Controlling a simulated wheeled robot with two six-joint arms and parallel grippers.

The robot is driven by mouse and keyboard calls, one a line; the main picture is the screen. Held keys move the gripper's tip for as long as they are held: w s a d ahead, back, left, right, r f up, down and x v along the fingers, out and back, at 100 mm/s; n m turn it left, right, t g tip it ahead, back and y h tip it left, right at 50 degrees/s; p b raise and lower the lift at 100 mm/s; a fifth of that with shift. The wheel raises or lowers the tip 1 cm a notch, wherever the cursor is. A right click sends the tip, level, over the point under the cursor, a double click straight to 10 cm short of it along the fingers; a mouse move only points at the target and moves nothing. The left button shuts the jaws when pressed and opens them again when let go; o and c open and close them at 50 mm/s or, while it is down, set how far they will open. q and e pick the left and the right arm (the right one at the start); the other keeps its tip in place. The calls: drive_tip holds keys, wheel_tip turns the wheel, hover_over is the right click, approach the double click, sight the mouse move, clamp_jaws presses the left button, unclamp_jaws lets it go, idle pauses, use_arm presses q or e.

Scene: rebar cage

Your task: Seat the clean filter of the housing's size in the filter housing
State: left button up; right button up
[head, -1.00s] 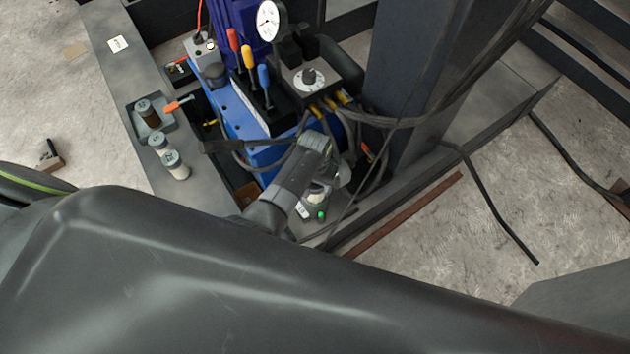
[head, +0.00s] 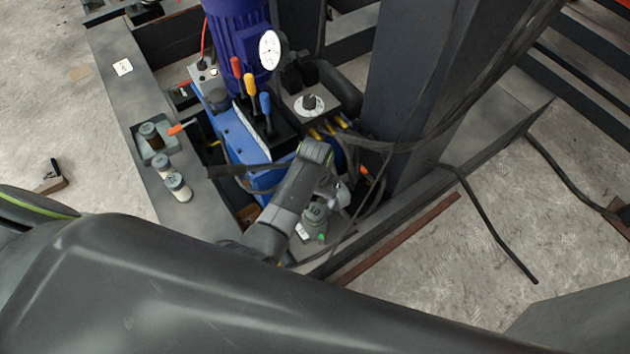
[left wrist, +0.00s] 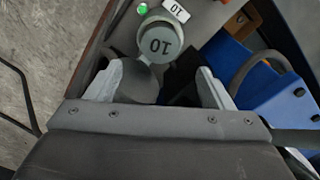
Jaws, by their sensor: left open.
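In the left wrist view a grey round piece marked 10 (left wrist: 160,42) stands beside a white label reading 10 (left wrist: 176,9) and a green light (left wrist: 143,9). It also shows in the head view (head: 315,212). I cannot tell from its top whether it is a filter in the housing or how deep it sits. My left gripper (left wrist: 160,70) is open, with its fingers apart just short of this piece. A smooth grey rounded part (left wrist: 138,82) shows between the fingers. Two pale filters (head: 161,165) (head: 178,187) stand on the grey beam. My right gripper is out of view.
A blue power unit (head: 235,135) with coloured levers, a gauge (head: 269,49) and hoses crowds the arm. A dark column (head: 410,90) rises to the right.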

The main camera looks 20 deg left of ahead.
use_arm(q)
wheel_tip(320, 180, up, 6)
drive_tip(key=p, duration=0.1)
drive_tip(key=shift+r, duration=0.25)
idle(0.4)
